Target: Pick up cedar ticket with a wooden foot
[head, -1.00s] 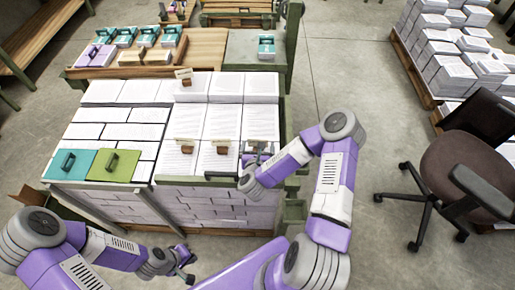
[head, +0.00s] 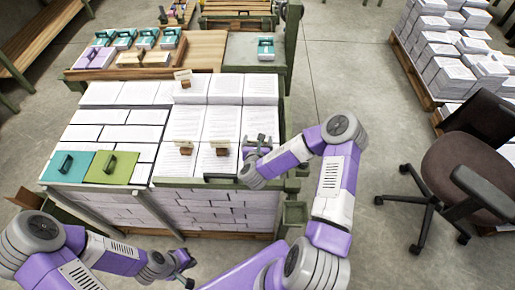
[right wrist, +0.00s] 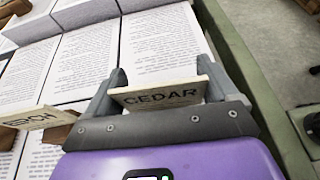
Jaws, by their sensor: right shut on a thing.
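The cedar ticket (right wrist: 162,96), a pale wooden plate lettered CEDAR, stands between the two fingers of my right gripper (right wrist: 163,90) in the right wrist view. The gripper is shut on it. Its wooden foot is hidden behind the gripper body. In the head view my right gripper (head: 261,143) is over the front right paper stack (head: 222,172), and the ticket is too small to make out. My left gripper (head: 190,272) is low in front of the stacks, empty, with its fingers apart.
Other footed tickets stand on the stacks (head: 183,144) (head: 182,75). Teal (head: 68,166) and green (head: 112,168) handled boards lie at front left. An office chair (head: 455,165) stands right.

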